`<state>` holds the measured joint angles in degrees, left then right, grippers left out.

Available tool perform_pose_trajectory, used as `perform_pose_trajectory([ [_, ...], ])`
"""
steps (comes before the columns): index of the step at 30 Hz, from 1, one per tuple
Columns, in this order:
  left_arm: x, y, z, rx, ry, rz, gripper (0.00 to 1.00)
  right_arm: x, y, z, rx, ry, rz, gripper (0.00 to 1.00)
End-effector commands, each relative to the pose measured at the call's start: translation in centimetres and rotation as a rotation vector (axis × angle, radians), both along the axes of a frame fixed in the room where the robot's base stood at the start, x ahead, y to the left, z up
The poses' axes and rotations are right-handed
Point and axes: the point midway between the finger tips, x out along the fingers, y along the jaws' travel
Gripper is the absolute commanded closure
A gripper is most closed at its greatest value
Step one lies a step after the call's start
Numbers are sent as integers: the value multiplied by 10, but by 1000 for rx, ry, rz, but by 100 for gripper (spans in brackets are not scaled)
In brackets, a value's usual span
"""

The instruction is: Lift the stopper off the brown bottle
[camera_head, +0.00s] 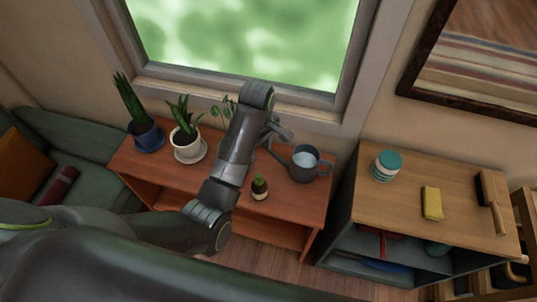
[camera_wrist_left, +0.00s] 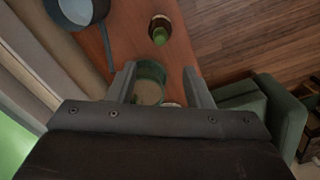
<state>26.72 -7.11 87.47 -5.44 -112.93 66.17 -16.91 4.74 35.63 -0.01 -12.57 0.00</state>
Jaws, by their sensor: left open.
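My left gripper (camera_wrist_left: 160,80) is open in the left wrist view, its two fingers spread above the wooden shelf top (camera_wrist_left: 125,30). A green, glassy round vessel (camera_wrist_left: 150,83) shows between the fingers, below them; I cannot tell how far apart they are. A small thing with a green top and brown lower part (camera_wrist_left: 159,30) stands beyond the fingertips. It also shows in the head view (camera_head: 259,187), in front of my left forearm; I cannot tell whether it is a bottle or a potted plant. No clearly brown stoppered bottle can be made out. My right gripper is not in view.
A grey watering can (camera_head: 304,165) stands right of my arm. Potted plants in a blue pot (camera_head: 147,136) and a white pot (camera_head: 187,145) stand left. A cabinet at right holds a teal-lidded jar (camera_head: 386,165), a yellow sponge (camera_head: 432,203) and a brush (camera_head: 491,201). A window is behind.

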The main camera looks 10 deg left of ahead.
Motion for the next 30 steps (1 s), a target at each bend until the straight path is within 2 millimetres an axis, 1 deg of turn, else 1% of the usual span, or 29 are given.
perform_pose_trajectory([
  [1,0,-2,10,0,1,12,54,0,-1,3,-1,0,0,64],
  [2,0,-2,12,-1,3,17,54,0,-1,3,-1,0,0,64],
  [5,-1,-3,8,0,8,24,54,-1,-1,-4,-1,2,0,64],
  [11,-1,-2,-17,0,7,23,54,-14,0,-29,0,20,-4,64],
  [15,-1,-2,-43,0,9,22,54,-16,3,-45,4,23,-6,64],
  [17,-2,-1,-49,0,14,22,54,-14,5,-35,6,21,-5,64],
  [21,-2,-1,-78,1,12,22,54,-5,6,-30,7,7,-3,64],
  [24,-1,-1,-93,0,10,21,54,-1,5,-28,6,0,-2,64],
  [27,-1,-1,-103,0,8,21,54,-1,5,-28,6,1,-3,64],
  [30,-1,-1,-107,1,7,21,54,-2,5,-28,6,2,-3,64],
])
